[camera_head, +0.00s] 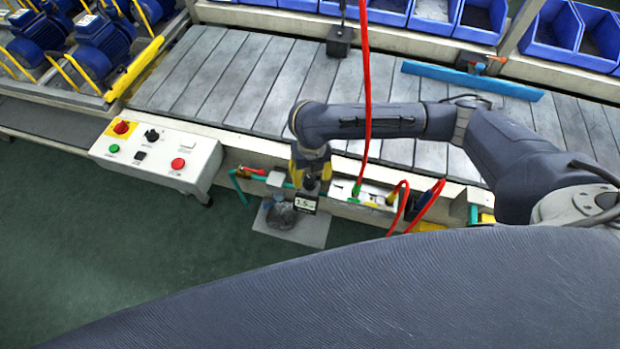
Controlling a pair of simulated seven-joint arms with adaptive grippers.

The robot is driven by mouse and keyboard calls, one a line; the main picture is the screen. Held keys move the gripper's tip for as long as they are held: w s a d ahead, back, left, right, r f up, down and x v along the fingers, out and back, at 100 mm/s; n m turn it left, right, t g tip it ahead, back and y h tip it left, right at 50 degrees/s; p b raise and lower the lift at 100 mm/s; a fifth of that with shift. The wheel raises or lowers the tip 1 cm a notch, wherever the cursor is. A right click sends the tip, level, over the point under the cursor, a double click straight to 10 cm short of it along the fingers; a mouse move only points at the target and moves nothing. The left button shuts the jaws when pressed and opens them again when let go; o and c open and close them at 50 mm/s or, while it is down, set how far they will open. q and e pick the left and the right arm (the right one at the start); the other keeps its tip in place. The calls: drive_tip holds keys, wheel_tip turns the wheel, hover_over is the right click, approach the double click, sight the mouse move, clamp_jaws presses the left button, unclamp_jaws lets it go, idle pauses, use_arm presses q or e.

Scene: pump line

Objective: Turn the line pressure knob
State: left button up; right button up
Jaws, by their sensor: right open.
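A pressure regulator (282,215) with a white-and-black "1.5" label (305,203) sits low at the front of the conveyor. The dark line pressure knob (311,184) shows just above the label, partly covered by my gripper. My right gripper (310,174) points down from the arm's end, right over the knob. Its yellow-marked fingers are open, on or close around the knob; I cannot tell if they touch it. My left gripper is not in view.
A white control box (157,157) with coloured buttons stands left. Red air hoses (398,206) and teal pipes run beside the regulator. A red hose (366,90) hangs behind it. The slatted conveyor (250,80) holds a blue bar (472,80). Blue motors (105,45) stand at upper left.

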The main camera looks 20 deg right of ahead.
drive_tip(key=shift+f, duration=1.1)
drive_tip(key=shift+o, duration=0.3)
clamp_jaws()
